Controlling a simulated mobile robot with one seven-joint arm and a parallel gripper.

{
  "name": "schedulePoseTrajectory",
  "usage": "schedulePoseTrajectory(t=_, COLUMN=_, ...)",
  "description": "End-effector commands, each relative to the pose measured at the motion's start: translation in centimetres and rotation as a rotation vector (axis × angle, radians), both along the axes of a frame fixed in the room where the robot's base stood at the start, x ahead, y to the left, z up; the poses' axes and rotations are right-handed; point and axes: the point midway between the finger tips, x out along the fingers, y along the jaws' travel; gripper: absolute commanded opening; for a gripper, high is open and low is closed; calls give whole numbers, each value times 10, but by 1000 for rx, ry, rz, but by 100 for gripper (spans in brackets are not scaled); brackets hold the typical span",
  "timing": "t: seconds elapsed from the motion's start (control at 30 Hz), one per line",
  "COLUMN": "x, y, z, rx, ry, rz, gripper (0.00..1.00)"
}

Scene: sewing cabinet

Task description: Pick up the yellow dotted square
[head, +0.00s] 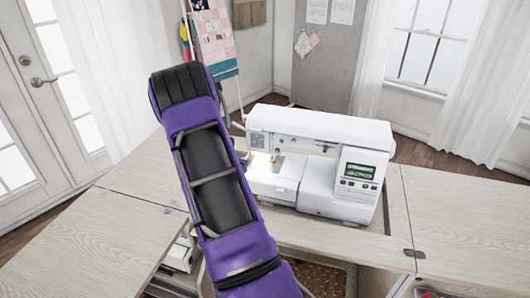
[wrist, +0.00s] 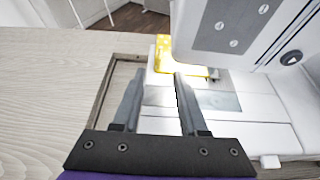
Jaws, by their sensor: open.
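The yellow dotted square (wrist: 168,53) lies at the sewing machine's bed (wrist: 230,128), beside the machine's upright body, in the wrist view. It is brightly lit, and its right part runs close to the machine head. In the head view only small yellow bits (head: 275,157) show near the needle area, beside my purple arm. My gripper (wrist: 159,76) is open and empty in the wrist view. Its two fingers point toward the square, and the right fingertip appears close to the square's near edge; I cannot tell whether they touch.
The white sewing machine (head: 330,150) stands in a recess of the pale wooden cabinet top (head: 440,215). Its head overhangs the bed close to the square. The wooden top left of the recess (wrist: 45,85) is bare.

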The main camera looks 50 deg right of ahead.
Motion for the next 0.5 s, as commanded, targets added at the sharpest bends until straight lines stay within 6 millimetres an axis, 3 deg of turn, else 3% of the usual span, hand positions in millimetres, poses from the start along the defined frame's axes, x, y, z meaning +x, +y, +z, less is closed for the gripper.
schedulePoseTrajectory(t=0.3, x=20, y=-36, z=-14, rx=-1, ry=1, rz=-1, gripper=42)
schedulePoseTrajectory(t=0.5, x=22, y=-40, z=-15, rx=0, ry=1, rz=0, gripper=42)
